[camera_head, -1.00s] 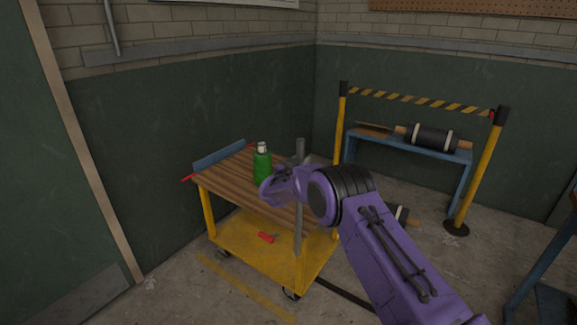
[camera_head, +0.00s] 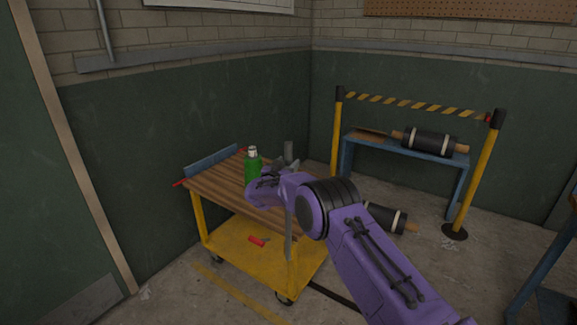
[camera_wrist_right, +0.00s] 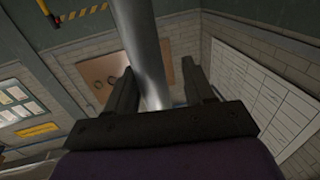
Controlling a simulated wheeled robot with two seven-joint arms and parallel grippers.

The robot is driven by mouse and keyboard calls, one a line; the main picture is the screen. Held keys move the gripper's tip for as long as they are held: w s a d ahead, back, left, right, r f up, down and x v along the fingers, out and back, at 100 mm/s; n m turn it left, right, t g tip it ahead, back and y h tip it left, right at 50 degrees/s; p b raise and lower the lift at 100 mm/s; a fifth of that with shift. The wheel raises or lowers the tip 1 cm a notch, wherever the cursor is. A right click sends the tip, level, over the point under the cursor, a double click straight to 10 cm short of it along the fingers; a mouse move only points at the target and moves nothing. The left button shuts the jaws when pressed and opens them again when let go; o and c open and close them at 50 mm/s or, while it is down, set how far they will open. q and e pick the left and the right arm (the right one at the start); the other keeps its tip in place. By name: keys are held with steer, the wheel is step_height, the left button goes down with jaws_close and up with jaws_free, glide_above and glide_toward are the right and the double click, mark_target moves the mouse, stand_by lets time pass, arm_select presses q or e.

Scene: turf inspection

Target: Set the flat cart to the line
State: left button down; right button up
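The flat cart has a brown slatted top (camera_head: 212,191) and a yellow lower shelf (camera_head: 226,245). A grey upright post (camera_head: 288,152) rises at its right end, partly behind my arm. A yellow line (camera_head: 232,291) is painted on the floor in front of the cart, apart from its wheels. My right gripper (camera_head: 284,172) is at the post, partly hidden in the head view. In the right wrist view, the fingers (camera_wrist_right: 160,64) are spread, the post (camera_wrist_right: 144,38) between them; a gap shows on the right finger's side. My left gripper is not in view.
A green bottle (camera_head: 252,168) stands on the cart top. A red-handled tool (camera_head: 257,241) lies on the lower shelf. A striped barrier (camera_head: 420,101) and a blue bench (camera_head: 458,158) holding a black roller (camera_head: 428,143) stand at the back right. Another roller (camera_head: 386,217) lies behind my arm.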

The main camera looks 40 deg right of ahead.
steer(key=b+v, duration=0.1)
steer(key=v, duration=0.9)
steer(key=shift+s+a, duration=0.15)
steer(key=shift+a, duration=0.1)
steer(key=shift+f, duration=0.1)
steer(key=s+a+f+n+y, duration=0.1)
steer(key=s+a+f+y, duration=0.2)
steer(key=s+f, duration=0.35)
steer(key=s+a+f+n+t+y, duration=0.1)
steer(key=s+a+f+y, duration=0.2)
steer(key=f, duration=0.7)
steer(key=s+a+f+n+y, duration=0.1)
steer(key=s+a+f+y, duration=0.1)
steer(key=s+f, duration=0.5)
steer(key=s+a+f+g+y, duration=0.1)
steer(key=s+f, duration=0.3)
steer(key=s, duration=0.6)
steer(key=s+a+f+n+g+y, duration=0.1)
steer(key=s+a+f+g, duration=0.1)
steer(key=s, duration=0.7)
steer(key=s+a+f+n+g+y, duration=0.1)
steer(key=s+a+f+g+y, duration=0.1)
steer(key=s+f, duration=0.4)
steer(key=s+g, duration=0.1)
steer(key=s, duration=0.3)
steer(key=shift+s+g, duration=0.35)
steer(key=shift+g, duration=0.05)
steer(key=shift+a+f, duration=0.1)
steer(key=shift+f, duration=0.05)
